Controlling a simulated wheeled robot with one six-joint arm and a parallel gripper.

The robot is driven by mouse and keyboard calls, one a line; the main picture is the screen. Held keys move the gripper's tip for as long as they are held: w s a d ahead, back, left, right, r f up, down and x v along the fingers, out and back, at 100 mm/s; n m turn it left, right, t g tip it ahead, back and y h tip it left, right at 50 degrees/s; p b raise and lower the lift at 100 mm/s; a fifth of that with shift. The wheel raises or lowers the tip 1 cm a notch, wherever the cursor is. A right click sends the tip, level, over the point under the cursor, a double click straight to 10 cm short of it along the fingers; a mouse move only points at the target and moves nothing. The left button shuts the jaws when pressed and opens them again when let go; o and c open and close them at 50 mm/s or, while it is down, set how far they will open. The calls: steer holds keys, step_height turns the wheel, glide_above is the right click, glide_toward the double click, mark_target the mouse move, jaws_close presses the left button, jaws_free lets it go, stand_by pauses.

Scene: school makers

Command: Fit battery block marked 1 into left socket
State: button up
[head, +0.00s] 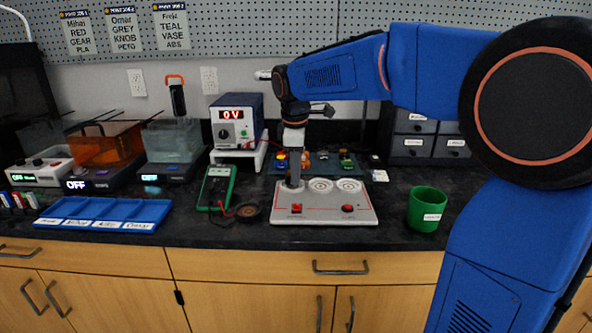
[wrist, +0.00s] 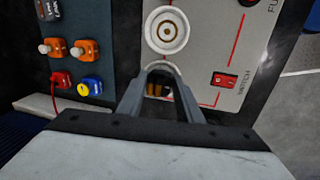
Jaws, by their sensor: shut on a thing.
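The grey-white circuit board (head: 322,213) lies on the dark bench, with red lines, a red switch (head: 296,208) and a red round button (head: 347,208). Two ringed round sockets (head: 320,184) (head: 348,184) show on it; the left end of that row is covered by my gripper. My gripper (head: 293,181) points down at the board's left end. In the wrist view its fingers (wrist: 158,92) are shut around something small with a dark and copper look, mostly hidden. I cannot read a mark on it or tell how deep it sits. One ringed socket (wrist: 166,30) lies just beyond the fingertips.
A green cup (head: 427,209) stands right of the board. A green multimeter (head: 216,188) and a small dark round dish (head: 248,211) are to its left, then a blue divided tray (head: 105,213). A teal board with coloured parts (head: 318,162) and a power supply (head: 236,122) stand behind.

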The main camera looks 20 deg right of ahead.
steer(key=shift+f, duration=0.55)
stand_by(0.5)
steer(key=o, duration=0.8)
steer(key=shift+s+a+r, duration=0.1)
steer(key=shift+s+r, duration=0.25)
steer(key=shift+r, duration=1.45)
steer(key=shift+s+a+r, duration=0.15)
steer(key=shift+s+r, duration=0.15)
steer(key=shift+r, duration=1.5)
steer(key=shift+s+a+r, duration=0.1)
steer(key=shift+s+r, duration=0.25)
steer(key=shift+r, duration=1.45)
